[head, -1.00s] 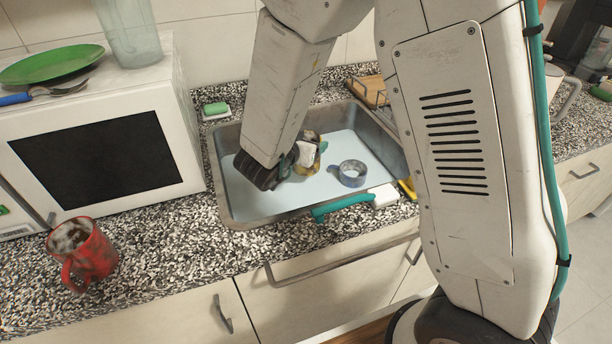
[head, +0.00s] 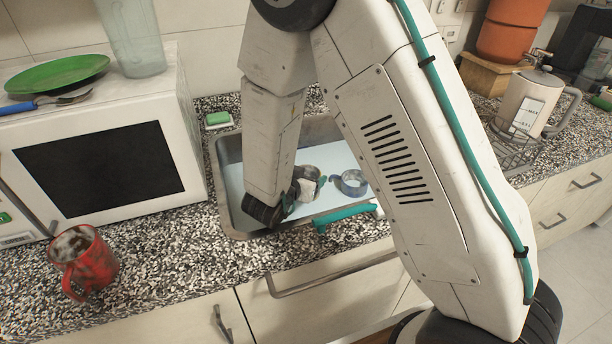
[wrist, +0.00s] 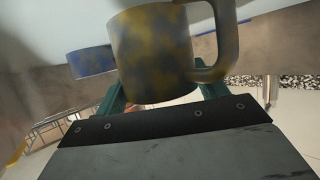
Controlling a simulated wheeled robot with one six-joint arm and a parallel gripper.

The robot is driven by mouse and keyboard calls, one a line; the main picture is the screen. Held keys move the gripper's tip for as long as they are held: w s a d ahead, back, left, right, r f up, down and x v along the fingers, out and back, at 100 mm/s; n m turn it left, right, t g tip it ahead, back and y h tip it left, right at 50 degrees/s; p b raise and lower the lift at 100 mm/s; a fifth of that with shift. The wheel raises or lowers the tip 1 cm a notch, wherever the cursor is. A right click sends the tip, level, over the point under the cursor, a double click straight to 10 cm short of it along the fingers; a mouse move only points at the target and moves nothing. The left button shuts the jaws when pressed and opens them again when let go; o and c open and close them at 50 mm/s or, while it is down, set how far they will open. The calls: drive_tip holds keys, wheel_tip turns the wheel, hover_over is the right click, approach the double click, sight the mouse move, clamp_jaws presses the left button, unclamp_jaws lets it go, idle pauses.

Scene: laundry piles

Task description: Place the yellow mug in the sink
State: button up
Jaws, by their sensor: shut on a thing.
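The yellow mug (wrist: 152,50), blotched with dark stains, fills the top middle of the wrist view, its handle to the right. My gripper (wrist: 163,97) is shut on it, with a teal finger on each side. In the head view my gripper (head: 307,190) is low over the sink (head: 226,178), near its front side. The mug (head: 310,173) is partly hidden there by my wrist. I cannot tell whether it touches the sink floor. My arm covers the sink's right part.
A blue mug (head: 352,184) stands in the sink, right of my gripper. A red mug (head: 83,260) stands on the counter at left, before the microwave (head: 98,168). A kettle (head: 530,103) stands at right.

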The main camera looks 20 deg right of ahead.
drive_tip(key=shift+f, duration=0.45)
drive_tip(key=o, duration=1.2)
drive_tip(key=shift+c, duration=0.2)
